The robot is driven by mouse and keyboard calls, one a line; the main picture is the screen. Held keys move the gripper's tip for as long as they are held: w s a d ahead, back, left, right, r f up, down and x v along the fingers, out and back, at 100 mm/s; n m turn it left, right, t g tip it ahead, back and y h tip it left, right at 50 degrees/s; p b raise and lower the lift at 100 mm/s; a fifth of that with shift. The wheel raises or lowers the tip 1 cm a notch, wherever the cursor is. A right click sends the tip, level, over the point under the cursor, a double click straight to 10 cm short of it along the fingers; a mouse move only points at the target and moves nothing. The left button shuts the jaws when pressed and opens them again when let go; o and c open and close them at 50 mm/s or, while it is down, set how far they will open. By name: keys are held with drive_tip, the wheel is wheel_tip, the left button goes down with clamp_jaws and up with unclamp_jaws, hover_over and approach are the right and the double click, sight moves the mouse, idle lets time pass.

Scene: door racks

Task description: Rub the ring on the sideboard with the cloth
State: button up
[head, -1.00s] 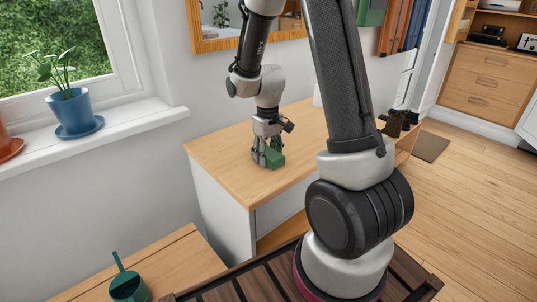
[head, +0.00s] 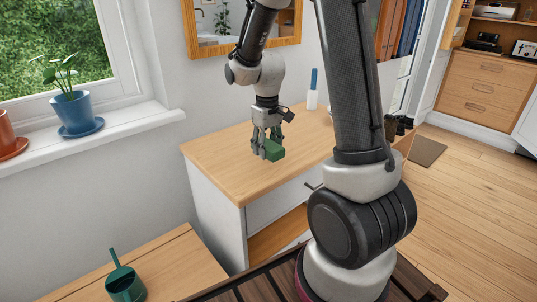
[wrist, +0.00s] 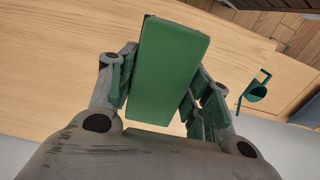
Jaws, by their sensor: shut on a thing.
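The sideboard (head: 222,158) has a light wood top and white sides and stands against the wall. My gripper (head: 268,142) is over its top, pointing down. It is shut on the cloth (head: 274,151), a green, block-like folded piece. In the wrist view the cloth (wrist: 168,75) sits between the two fingers, with the wood top beyond it. The cloth appears to be a little above the top, apart from it. I cannot make out a ring on the visible part of the top; my arm hides part of the right end.
A white holder with a blue handle (head: 313,90) stands at the sideboard's back. A green watering can (head: 125,284) is on the low wooden bench (head: 180,262) at front left. A blue potted plant (head: 74,112) stands on the windowsill. The sideboard's left part is clear.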

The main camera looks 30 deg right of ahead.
drive_tip(key=shift+r, duration=1.65)
drive_tip(key=shift+a, duration=0.15)
